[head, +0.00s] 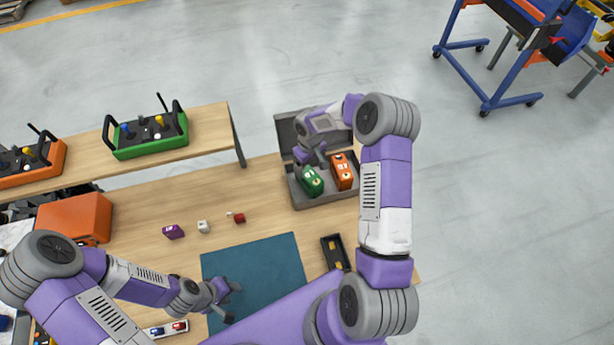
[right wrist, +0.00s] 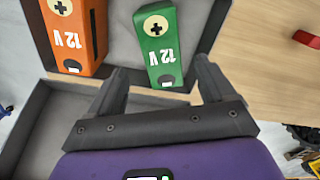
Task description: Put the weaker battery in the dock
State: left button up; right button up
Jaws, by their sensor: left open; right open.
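A green battery (head: 311,181) and an orange battery (head: 343,171) stand side by side in an open grey case (head: 323,201). In the right wrist view the green battery (right wrist: 158,45) and the orange battery (right wrist: 78,35) both read "12 V" upside down; I cannot tell which is weaker. My right gripper (head: 311,160) is open at the green battery, and its fingers (right wrist: 162,85) point towards that battery's near end without being closed on it. My left gripper (head: 230,300) is open and empty over the teal mat. A black holder with yellow parts (head: 335,252), possibly the dock, lies right of the mat.
A green controller (head: 150,137) stands on a raised shelf behind. An orange box (head: 74,217) is at the left. The teal mat (head: 255,262) is largely clear.

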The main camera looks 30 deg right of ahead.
aim_at(309, 174)
notch_tip(309, 174, down, 6)
jog(key=shift+s+a+r+p, duration=0.1)
jog(key=shift+s+r+p, duration=0.1)
jog(key=shift+p, duration=0.1)
jog(key=shift+c, duration=0.2)
grip_shut()
jog(key=shift+w+r, duration=0.15)
jog(key=shift+w, duration=0.05)
